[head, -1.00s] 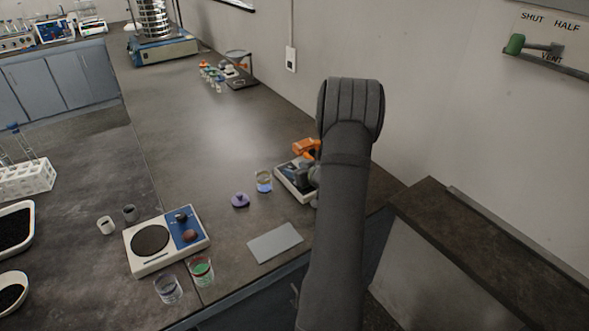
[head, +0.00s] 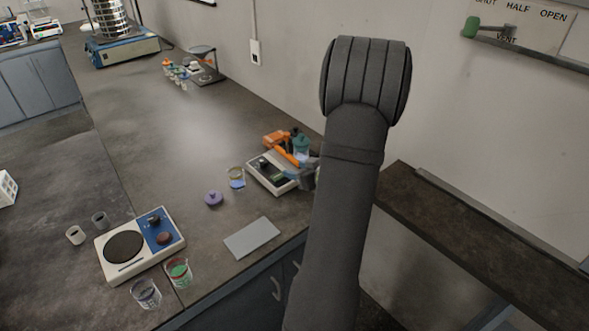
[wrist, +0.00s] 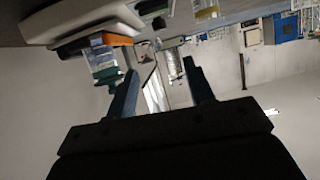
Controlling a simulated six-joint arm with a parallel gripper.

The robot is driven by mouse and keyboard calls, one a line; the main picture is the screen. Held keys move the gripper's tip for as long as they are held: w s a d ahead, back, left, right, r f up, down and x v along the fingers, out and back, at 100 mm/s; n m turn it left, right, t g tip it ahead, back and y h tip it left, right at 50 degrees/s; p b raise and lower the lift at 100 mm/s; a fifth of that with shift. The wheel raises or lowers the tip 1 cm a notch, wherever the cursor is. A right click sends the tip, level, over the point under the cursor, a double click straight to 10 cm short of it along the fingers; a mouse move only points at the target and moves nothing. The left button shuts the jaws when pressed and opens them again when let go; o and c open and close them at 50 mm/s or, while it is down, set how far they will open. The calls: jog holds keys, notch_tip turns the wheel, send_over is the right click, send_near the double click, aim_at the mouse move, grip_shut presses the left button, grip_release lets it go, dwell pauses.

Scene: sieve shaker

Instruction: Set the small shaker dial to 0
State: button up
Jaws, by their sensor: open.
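A small white device with a dark top (head: 262,176), which looks like the small shaker, stands near the bench's right edge. An orange clamp (head: 274,139) and a teal-capped vessel (head: 300,145) are at its back. A small dark knob (head: 263,162) shows on its top; its setting is too small to read. My gripper (head: 303,180) is at the device's right side, partly hidden by my arm; contact cannot be told. In the wrist view my gripper (wrist: 159,68) is open with nothing between its fingers. A pale body (wrist: 80,22) and orange part (wrist: 110,40) show at upper left.
The bench centre is clear. A sieve stack (head: 110,18) stands far back.

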jog(key=m+t+h, duration=0.2)
jog(key=m+h, duration=0.1)
send_near(264, 162)
jog(key=x, duration=0.9)
dwell(0.4)
jog(key=c, duration=1)
